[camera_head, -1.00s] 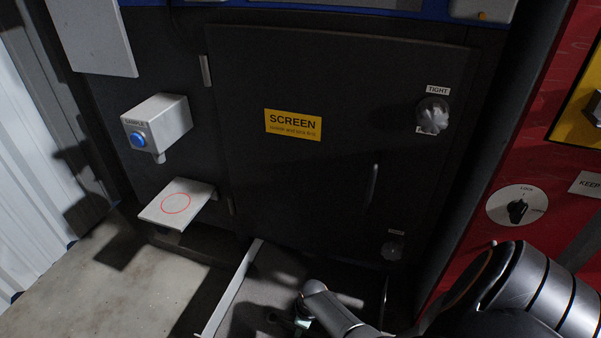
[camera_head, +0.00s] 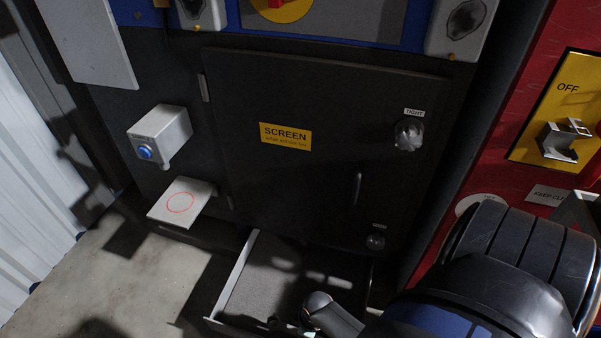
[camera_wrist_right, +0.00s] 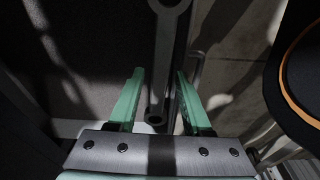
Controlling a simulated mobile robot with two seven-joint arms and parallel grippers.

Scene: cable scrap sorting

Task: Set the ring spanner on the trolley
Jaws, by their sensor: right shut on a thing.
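The ring spanner (camera_wrist_right: 165,55) is a dark grey metal bar with ring ends in the right wrist view. It runs from the top edge down between the green fingers of my right gripper (camera_wrist_right: 160,73), which is shut on it. One ring is cut off by the top edge. The other sits low between the fingers. In the head view my right arm comes in from the lower right, and the gripper and spanner cannot be made out. My left gripper is not in view. I cannot identify the trolley in either view.
A dark cabinet with a SCREEN door (camera_head: 330,190) fills the middle. An open tray with a pale rim (camera_head: 237,275) juts out below it. A small shelf with a red circle (camera_head: 160,207) and a blue-button box (camera_head: 176,124) are at left. Concrete floor (camera_head: 130,275) is clear at lower left.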

